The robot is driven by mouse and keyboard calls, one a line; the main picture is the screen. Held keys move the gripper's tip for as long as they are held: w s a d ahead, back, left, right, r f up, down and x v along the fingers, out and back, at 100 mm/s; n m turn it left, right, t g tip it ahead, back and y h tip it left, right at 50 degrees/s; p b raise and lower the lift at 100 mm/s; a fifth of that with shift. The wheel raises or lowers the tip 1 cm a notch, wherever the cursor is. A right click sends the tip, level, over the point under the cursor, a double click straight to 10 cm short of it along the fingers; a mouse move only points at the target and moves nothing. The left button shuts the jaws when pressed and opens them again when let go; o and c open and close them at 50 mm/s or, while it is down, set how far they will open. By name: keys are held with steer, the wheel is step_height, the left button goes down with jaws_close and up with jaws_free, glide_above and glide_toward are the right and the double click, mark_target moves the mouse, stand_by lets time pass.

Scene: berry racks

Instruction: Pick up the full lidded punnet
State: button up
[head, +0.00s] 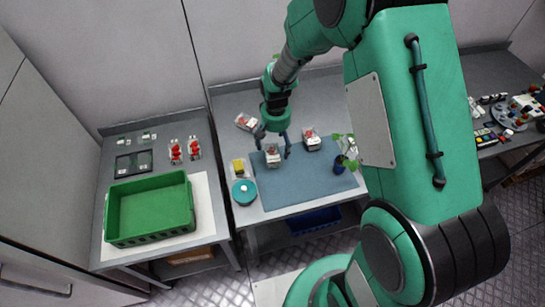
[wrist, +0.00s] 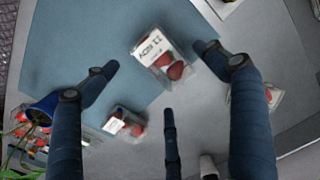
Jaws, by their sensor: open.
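A clear punnet (head: 273,158) with red berries and a white printed label stands on the blue mat. It also shows in the wrist view (wrist: 163,62), between and beyond my spread fingertips. My gripper (head: 272,146) is open and empty above this punnet, its fingers pointing down around it. In the wrist view my gripper (wrist: 155,72) shows dark fingers left, right and below the punnet, with gaps to it. A second labelled punnet (head: 311,141) stands to the right, and a third (head: 246,123) lies behind to the left. I cannot tell how full each is.
The blue mat (head: 300,195) lies on a grey table. A potted plant (head: 341,163) stands at its right, a teal round thing (head: 244,192) and a yellow block (head: 238,167) at its left. A green crate (head: 188,205) stands on the left table, with red-and-white items (head: 176,151) behind.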

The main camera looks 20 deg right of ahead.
mark_target(276, 152)
steer(key=shift+f, duration=0.15)
steer(key=shift+s+f+b, duration=0.1)
steer(key=shift+f+b, duration=0.25)
steer(key=shift+f, duration=2.2)
steer(key=shift+c, duration=0.5)
steer(key=c, duration=1.2)
